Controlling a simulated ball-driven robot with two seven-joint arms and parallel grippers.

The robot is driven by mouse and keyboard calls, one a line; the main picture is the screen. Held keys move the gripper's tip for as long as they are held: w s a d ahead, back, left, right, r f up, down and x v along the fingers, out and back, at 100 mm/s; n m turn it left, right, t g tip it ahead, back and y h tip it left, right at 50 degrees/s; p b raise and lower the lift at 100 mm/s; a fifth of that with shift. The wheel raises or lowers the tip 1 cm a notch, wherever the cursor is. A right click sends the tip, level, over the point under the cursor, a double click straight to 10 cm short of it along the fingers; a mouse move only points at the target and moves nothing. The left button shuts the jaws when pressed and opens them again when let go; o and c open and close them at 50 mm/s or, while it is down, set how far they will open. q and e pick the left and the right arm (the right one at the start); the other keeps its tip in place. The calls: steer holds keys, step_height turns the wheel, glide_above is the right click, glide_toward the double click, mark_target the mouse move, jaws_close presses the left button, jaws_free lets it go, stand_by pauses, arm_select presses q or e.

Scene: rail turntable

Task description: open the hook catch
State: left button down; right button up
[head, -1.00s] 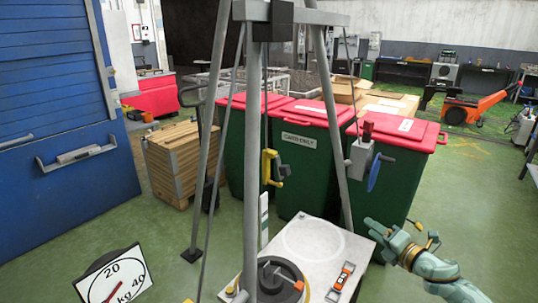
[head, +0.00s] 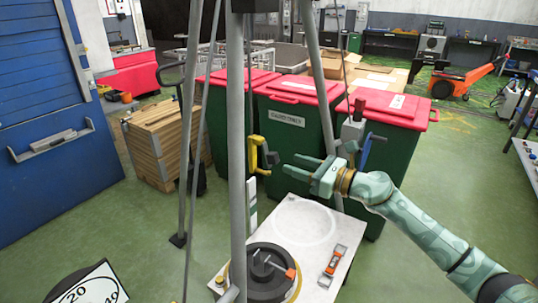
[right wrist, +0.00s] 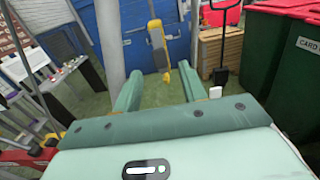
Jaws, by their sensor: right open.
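The yellow hook (head: 254,155) hangs beside the grey post in the head view, with a dark catch piece (head: 270,157) on its right side. In the right wrist view the yellow hook (right wrist: 154,26) is ahead, between and beyond the fingertips, with a grey part along it. My right gripper (head: 292,164) is open and empty, just right of the hook. In the right wrist view its fingers (right wrist: 157,80) stand wide apart, and the hook appears not to be touched. Whether the catch is open or shut I cannot tell. My left gripper is out of view.
Grey frame legs (head: 237,130) stand close to the hook. Below is a white table (head: 318,210) with a dark round turntable (head: 268,278) and an orange-grey tool (head: 333,265). Green bins with red lids (head: 388,135) stand behind. A grey box (head: 351,132) hangs near my right wrist.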

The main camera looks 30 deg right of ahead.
mark_target(277, 158)
steer(key=x, duration=0.9)
